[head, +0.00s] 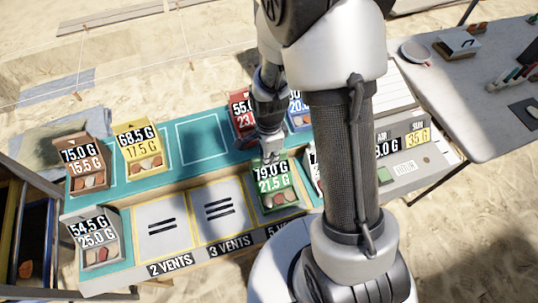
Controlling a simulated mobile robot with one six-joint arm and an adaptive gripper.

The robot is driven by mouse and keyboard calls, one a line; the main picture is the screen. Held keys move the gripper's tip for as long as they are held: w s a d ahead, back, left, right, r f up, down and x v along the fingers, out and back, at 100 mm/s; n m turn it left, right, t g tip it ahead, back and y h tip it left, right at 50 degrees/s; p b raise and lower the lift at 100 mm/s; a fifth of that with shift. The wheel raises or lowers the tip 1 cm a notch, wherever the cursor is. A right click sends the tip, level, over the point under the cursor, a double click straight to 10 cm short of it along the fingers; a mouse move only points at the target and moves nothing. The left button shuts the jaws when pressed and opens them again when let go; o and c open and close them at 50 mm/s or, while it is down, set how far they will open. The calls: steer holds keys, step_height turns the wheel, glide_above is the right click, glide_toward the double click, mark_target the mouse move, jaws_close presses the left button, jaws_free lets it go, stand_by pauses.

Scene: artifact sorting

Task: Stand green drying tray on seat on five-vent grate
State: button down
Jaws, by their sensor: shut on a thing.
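The green drying tray (288,183) shows a card reading 79.0 G and 21.5 G, with several sherds in its front. It is at the third square of the front row, the five-vent grate (298,205), above a partly hidden label starting "5 V". My gripper (270,158) is shut on the tray's back edge, pointing down. I cannot tell whether the tray's underside touches the seat. The tray covers most of that grate, and my arm hides the area to its right.
The two-vent grate (162,228) and three-vent grate (220,210) are bare. Brown (77,143), yellow (130,127), red (237,94), blue (293,98) and grey (84,219) trays stand around. An outlined teal square (203,139) is empty. A grey table (450,85) is at right.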

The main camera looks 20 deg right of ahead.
steer(key=c, duration=2.1)
jaws_free()
steer(key=shift+f, duration=0.15)
steer(key=o, duration=0.5)
steer(key=s+r+n+t+p, duration=0.1)
steer(key=s+r+n+p, duration=0.3)
steer(key=r, duration=1)
steer(key=s+r+n+t, duration=0.2)
steer(key=r+n, duration=0.3)
steer(key=r, duration=0.8)
steer(key=s+r+n+t, duration=0.1)
steer(key=s+r+n, duration=0.5)
steer(key=s+n, duration=0.3)
steer(key=shift+t, duration=0.3)
